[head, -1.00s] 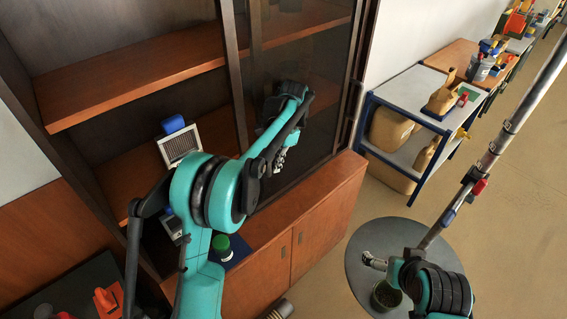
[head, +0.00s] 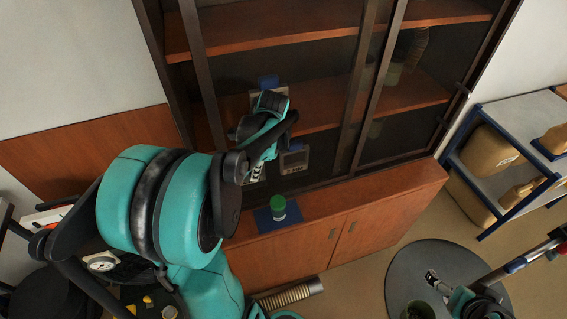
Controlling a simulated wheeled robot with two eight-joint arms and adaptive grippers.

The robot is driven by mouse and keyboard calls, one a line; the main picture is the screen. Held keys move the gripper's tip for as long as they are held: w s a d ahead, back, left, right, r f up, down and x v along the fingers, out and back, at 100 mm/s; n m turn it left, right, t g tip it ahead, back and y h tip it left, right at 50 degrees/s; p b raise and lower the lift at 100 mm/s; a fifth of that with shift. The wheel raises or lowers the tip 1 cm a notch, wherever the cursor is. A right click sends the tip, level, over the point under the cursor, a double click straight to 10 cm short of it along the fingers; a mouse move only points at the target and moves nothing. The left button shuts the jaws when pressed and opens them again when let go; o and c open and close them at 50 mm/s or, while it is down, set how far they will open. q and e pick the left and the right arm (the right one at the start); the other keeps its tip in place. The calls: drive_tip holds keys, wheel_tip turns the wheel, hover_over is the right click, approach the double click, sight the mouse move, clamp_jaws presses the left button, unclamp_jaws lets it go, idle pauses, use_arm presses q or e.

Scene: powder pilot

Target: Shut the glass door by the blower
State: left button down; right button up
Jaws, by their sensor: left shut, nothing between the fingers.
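A wooden cabinet (head: 330,235) has dark-framed sliding glass doors. The left glass door (head: 310,95) covers most of the left half, and a narrow gap shows between its left stile (head: 203,85) and the cabinet's left side. Behind the glass stand a blue-topped device with a pale face (head: 270,84) and a second device with a dark screen (head: 294,161); I cannot tell if either is the blower. My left gripper (head: 257,174) is shut and empty in front of this door; whether it touches is hidden. My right gripper (head: 434,280) is at the lower right, its fingers too small to read.
A green-capped jar (head: 278,206) stands on a blue mat (head: 263,220) on the cabinet's ledge. A ribbed hose (head: 290,294) lies on the floor below. A round dark table (head: 405,270) and a blue-framed shelf cart (head: 500,205) with tan jugs stand at right.

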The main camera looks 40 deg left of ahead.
use_arm(q)
drive_tip(key=s+a, duration=0.1)
drive_tip(key=s, duration=0.1)
drive_tip(key=s+a, duration=0.2)
use_arm(e)
drive_tip(key=shift+r, duration=0.25)
use_arm(q)
drive_tip(key=shift+w, duration=0.1)
drive_tip(key=w+d+r+p, duration=0.2)
drive_tip(key=w+d+r, duration=0.2)
drive_tip(key=r, duration=0.5)
drive_tip(key=shift+d+r+p, duration=0.35)
use_arm(e)
drive_tip(key=shift+w+d+r, duration=0.1)
drive_tip(key=shift+d+r, duration=0.15)
drive_tip(key=shift+r, duration=0.35)
drive_tip(key=shift+d+r, duration=0.2)
drive_tip(key=shift+r, duration=0.4)
